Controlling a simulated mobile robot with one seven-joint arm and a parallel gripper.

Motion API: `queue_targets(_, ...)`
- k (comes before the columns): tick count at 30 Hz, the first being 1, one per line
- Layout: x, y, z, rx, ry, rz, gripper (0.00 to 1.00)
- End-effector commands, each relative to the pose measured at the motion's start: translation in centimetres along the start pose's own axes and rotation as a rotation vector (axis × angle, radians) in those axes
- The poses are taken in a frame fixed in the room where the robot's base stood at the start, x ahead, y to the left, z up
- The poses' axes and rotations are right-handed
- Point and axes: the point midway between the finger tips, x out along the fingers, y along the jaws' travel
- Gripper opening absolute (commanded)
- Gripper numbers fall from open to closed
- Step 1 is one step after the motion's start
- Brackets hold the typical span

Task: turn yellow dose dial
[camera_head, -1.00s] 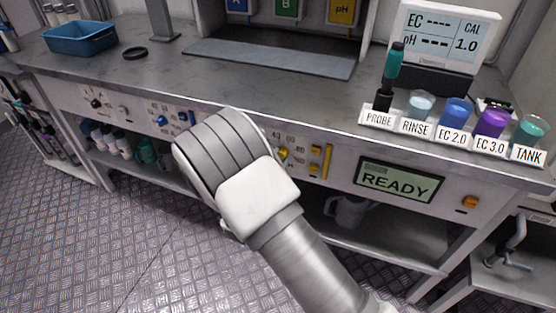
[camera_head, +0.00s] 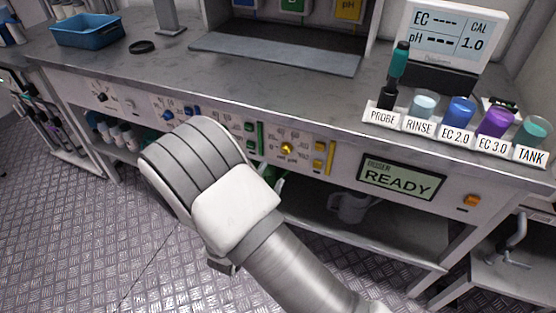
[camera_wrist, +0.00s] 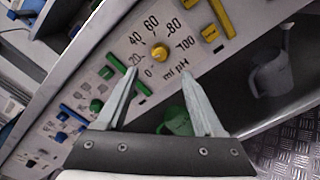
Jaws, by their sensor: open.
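The yellow dose dial (camera_head: 287,148) is a round knob on the white front panel under the counter. In the wrist view the yellow dial (camera_wrist: 159,53) sits on a scale marked 0 to 100 ml pH. My gripper (camera_wrist: 160,75) is open, its two fingertips apart and empty, pointing at the dial's plate. The dial shows between and a little beyond the tips, and I see no contact. In the head view my arm hides the gripper.
Yellow bars (camera_wrist: 222,18) are right of the dial, and green (camera_wrist: 97,105) and blue controls are left. A screen (camera_head: 400,180) reads READY. A grey watering can (camera_wrist: 272,72) stands on the lower shelf. Labelled cups line the counter's right front.

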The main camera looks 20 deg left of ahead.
Motion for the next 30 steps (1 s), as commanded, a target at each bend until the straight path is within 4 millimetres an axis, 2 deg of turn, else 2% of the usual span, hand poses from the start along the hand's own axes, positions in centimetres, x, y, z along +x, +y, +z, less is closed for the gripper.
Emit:
queue_targets(1,-1.4,0.1,0.0,-0.002,0.004,0.002,0.69)
queue_targets(6,-5.1,0.1,0.0,-0.002,0.004,0.001,0.69)
queue_targets(12,-7.8,0.0,0.0,0.000,0.002,0.000,0.69)
queue_targets(18,-8.4,0.0,0.0,0.000,-0.001,0.000,0.69)
queue_targets(30,-8.4,0.0,0.0,0.000,0.000,0.000,0.69)
